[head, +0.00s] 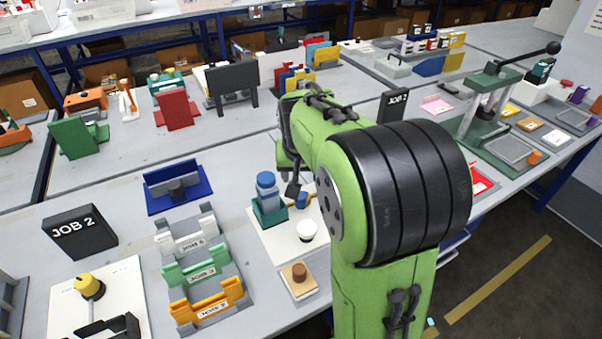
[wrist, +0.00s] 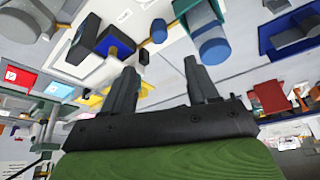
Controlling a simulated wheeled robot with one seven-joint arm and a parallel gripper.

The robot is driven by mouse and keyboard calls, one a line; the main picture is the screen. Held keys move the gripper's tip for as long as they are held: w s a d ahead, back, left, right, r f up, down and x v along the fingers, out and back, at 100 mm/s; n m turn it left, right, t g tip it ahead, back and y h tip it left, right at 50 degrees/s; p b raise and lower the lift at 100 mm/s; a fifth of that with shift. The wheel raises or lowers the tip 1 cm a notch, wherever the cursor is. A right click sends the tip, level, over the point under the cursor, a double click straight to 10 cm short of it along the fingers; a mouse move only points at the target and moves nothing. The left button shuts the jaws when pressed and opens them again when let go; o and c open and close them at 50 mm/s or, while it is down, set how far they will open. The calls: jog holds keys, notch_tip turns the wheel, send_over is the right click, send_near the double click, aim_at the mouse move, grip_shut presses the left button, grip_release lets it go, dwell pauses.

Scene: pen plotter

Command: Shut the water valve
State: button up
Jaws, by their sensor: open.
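No part is clearly marked as the water valve. A yellow knob (head: 88,286) on a white board (head: 125,285) at the lower left of the head view looks most like a valve; I cannot tell its setting. My gripper (wrist: 156,70) is open, with nothing between its fingers in the wrist view. In the head view it is mostly hidden behind my green arm, above the bench near a blue bottle (head: 266,190) in a teal holder (head: 268,214). The bottle also shows in the wrist view (wrist: 213,45). The yellow knob is well left of my gripper.
White, green and orange racks (head: 206,299) and a black JOB 2 sign (head: 78,232) stand between the bottle and the left edge. A green press (head: 488,105) stands at the right.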

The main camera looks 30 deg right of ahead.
jog(key=r+m+g+y+p, duration=0.15)
jog(key=m+g+p, duration=0.25)
jog(key=m+p, duration=0.55)
send_over(301, 195)
jog(key=shift+n+y, duration=0.25)
jog(key=shift+y, duration=0.1)
notch_tip(301, 195, down, 16)
jog(key=shift+b, duration=1)
